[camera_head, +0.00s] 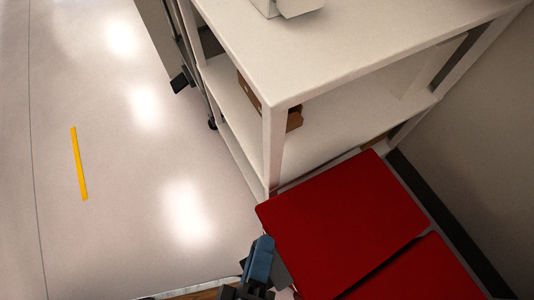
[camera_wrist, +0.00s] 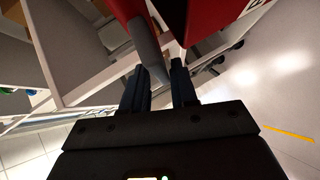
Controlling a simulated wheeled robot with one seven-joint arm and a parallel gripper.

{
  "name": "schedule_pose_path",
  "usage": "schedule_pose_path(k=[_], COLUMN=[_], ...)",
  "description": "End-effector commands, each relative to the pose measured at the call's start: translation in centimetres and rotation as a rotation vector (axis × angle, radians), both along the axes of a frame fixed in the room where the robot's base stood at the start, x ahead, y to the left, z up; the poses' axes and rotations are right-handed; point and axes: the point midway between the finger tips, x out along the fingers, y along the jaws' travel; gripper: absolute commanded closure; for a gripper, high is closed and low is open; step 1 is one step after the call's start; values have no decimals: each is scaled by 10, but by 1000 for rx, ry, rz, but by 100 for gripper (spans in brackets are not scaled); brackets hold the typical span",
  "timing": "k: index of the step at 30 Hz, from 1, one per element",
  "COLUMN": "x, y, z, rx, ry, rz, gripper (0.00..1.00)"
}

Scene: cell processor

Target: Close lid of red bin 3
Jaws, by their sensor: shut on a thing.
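Two flat red lids show side by side at lower right in the head view: a nearer-to-shelf red lid (camera_head: 340,220) and a second red lid (camera_head: 420,276). No readable number shows, so I cannot tell which is bin 3. My gripper (camera_head: 262,258) is at the left edge of the first lid, beside a grey part. In the wrist view my gripper (camera_wrist: 160,68) has its fingertips at a grey edge piece (camera_wrist: 147,52) below a red panel (camera_wrist: 126,9). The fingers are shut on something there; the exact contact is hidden. A dark red bin body (camera_wrist: 210,20) is right of it.
A white shelf unit (camera_head: 350,55) stands directly behind the lids, with a brown box (camera_head: 249,88) on its lower shelf. A wall (camera_head: 480,140) closes off the right. Open floor (camera_head: 120,150) with a yellow strip (camera_head: 79,163) lies to the left.

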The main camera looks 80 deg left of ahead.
Motion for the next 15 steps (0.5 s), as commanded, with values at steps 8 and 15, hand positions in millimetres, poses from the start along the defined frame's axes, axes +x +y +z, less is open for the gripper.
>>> schedule_pose_path(k=[8,15], x=[-2,-2], y=[-1,-1], z=[-40,-51], rx=[-5,-9], ry=[2,6], rz=[-1,-1], gripper=[100,100])
